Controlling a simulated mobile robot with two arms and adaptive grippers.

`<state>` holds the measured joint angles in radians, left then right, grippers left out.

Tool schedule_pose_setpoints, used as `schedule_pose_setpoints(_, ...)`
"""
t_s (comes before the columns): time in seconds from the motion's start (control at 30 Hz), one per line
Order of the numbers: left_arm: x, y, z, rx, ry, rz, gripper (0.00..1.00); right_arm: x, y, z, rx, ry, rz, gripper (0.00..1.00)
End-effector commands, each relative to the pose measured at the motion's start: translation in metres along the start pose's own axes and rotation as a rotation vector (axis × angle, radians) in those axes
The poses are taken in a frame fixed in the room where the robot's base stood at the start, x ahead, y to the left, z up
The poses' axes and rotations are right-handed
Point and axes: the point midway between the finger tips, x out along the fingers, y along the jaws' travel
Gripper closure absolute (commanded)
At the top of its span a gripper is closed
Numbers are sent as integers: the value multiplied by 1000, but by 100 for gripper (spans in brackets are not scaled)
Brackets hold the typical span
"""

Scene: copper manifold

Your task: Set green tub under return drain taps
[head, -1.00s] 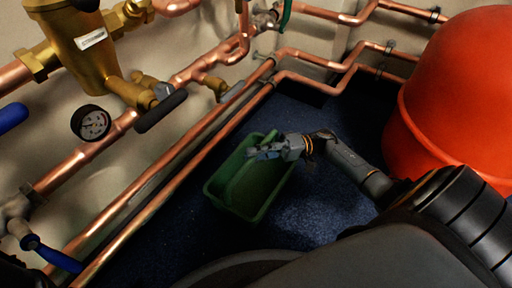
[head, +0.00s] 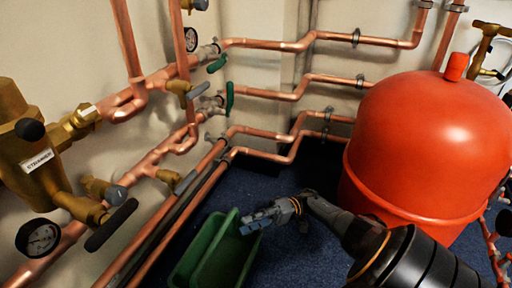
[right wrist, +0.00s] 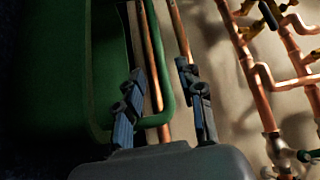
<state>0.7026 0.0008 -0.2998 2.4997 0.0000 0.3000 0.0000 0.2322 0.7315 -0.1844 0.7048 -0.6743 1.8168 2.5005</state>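The green tub (head: 190,254) stands on the dark blue floor beside the low copper pipes, cut off by the head view's lower edge. My right gripper (head: 256,221) is at its far right corner. In the right wrist view, my right gripper (right wrist: 162,100) has its fingers apart, with the tub's rim (right wrist: 164,118) showing between them; I cannot tell whether they touch it. Small brass taps with grey levers (head: 168,174) (head: 181,87) sit on the wall pipes. Which taps are the return drains is not marked. My left gripper is out of view.
A large orange-red vessel (head: 430,150) stands on the right, behind my right arm. Copper pipes (head: 225,158) run low along the wall. Green-handled valves (head: 229,98) and a brass strainer (head: 40,165) are on the left. Bare floor (head: 255,185) lies beyond the tub.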

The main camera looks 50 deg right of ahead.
Motion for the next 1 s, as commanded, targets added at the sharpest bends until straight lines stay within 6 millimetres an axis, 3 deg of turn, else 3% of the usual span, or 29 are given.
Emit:
schedule_pose_setpoints(0.27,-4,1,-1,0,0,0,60,-20,1,0,0,0,0,62)
schedule_pose_setpoints(1.0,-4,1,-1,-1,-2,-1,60,-20,0,0,0,0,-1,62)
